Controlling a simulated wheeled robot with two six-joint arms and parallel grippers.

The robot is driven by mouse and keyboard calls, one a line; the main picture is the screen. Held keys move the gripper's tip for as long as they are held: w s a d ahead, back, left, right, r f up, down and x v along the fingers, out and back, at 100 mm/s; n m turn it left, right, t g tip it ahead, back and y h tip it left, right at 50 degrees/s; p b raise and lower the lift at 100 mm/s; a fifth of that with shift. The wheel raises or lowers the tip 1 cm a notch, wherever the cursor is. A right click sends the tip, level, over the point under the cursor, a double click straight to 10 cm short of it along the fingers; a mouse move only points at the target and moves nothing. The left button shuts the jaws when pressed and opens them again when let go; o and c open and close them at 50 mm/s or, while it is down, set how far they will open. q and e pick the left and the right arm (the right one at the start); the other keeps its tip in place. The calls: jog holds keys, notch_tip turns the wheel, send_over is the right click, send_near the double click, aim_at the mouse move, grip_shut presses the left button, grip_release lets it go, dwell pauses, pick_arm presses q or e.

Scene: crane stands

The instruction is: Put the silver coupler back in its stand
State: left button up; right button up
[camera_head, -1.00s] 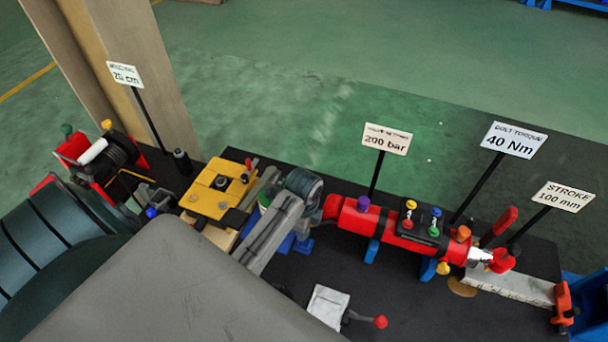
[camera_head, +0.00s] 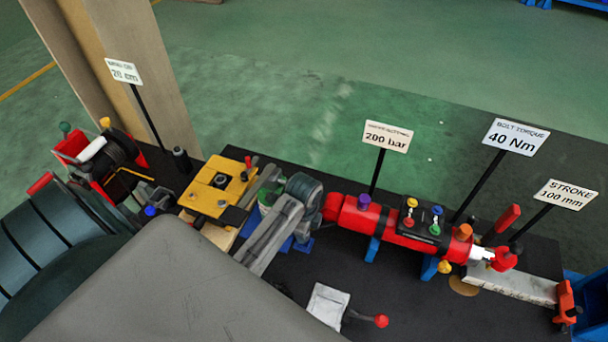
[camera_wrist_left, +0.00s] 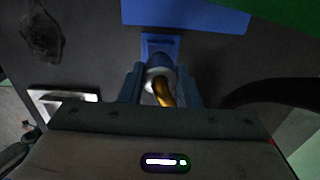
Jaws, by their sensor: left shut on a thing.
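In the left wrist view my left gripper (camera_wrist_left: 160,84) is shut on the silver coupler (camera_wrist_left: 157,62), a short pale metal ring with a brass-coloured curved piece (camera_wrist_left: 163,92) below it. A small blue bracket (camera_wrist_left: 160,43), joined to a larger blue plate (camera_wrist_left: 187,12), lies right beyond the coupler. The coupler overlaps the bracket's near edge; I cannot tell whether it touches or sits in it. In the head view I cannot make out the coupler or my left fingertips. My right gripper is not in view.
A red cylinder (camera_head: 350,217) with coloured knobs lies along the dark bench. A yellow plate block (camera_head: 215,190) stands left of it. Upright signs, such as the 200 bar sign (camera_head: 387,137), stand behind. A dark hose (camera_wrist_left: 275,92) curves right of the gripper. A white pad (camera_head: 328,304) lies in front.

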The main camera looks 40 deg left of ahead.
pick_arm(q)
jog(key=shift+f, duration=0.1)
jog(key=shift+f+b, duration=0.5)
jog(key=shift+f, duration=0.65)
jog(key=o, duration=1.2)
jog(key=shift+r, duration=0.1)
notch_tip(320, 180, up, 3)
jog(key=p, duration=0.3)
jog(key=shift+f, duration=0.2)
jog(key=shift+r, duration=1.15)
